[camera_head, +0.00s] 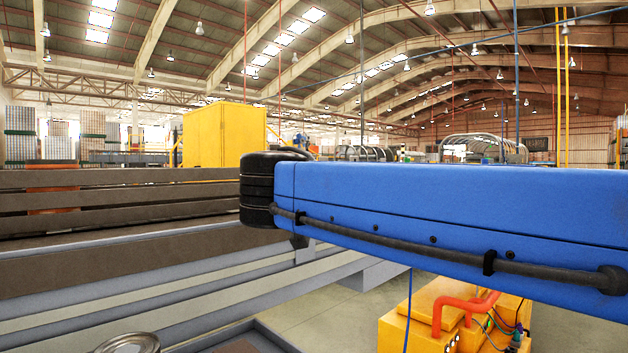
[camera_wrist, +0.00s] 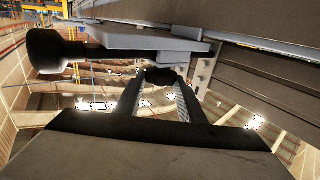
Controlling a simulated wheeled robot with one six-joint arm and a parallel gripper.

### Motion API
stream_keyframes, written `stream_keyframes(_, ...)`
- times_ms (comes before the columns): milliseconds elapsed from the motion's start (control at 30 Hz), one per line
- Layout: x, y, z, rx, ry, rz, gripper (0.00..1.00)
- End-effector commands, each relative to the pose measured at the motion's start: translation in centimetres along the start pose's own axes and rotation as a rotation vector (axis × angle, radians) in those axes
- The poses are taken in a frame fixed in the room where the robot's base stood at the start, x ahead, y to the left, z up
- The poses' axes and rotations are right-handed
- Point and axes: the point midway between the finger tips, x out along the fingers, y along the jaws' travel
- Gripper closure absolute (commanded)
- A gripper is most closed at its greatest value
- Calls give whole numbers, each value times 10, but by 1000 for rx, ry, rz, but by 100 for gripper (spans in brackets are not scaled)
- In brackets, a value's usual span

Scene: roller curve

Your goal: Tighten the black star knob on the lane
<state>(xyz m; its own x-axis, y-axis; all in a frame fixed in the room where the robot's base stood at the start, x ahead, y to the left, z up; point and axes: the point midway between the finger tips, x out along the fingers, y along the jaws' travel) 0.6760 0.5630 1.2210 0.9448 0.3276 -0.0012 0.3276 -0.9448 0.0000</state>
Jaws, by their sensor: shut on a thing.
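In the wrist view, my gripper (camera_wrist: 162,88) points at the underside of a grey metal plate (camera_wrist: 150,38) on the lane. Its two dark fingers are shut on the small black star knob (camera_wrist: 163,75), one finger on each side. The fingers hide part of the knob, and its lobes are too dark to make out. In the head view, the lane's grey rails (camera_head: 150,288) run along the left. My blue arm crosses the right side there, and my gripper and the knob are out of sight.
A thick black cylinder (camera_wrist: 52,51) sticks out left of the knob. A grey bracket (camera_wrist: 203,76) stands close on the right. A yellow machine with an orange pipe (camera_head: 465,303) stands on the floor. A round metal thing (camera_head: 128,343) shows at the bottom left.

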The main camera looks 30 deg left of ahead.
Motion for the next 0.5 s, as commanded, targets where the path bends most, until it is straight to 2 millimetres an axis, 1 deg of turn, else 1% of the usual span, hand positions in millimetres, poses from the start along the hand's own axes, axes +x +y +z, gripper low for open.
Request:
stream_keyframes(33, -1, 0, -3, 2, 4, 1, 87)
stream_keyframes(367, -1, 0, -3, 2, 4, 2, 87)
stream_keyframes(400, -1, 0, -3, 2, 4, 2, 57)
stream_keyframes(433, -1, 0, -3, 2, 4, 2, 50)
stream_keyframes(467, -1, 0, -3, 2, 4, 2, 45)
stream_keyframes(500, -1, 0, -2, 1, 3, 2, 45)
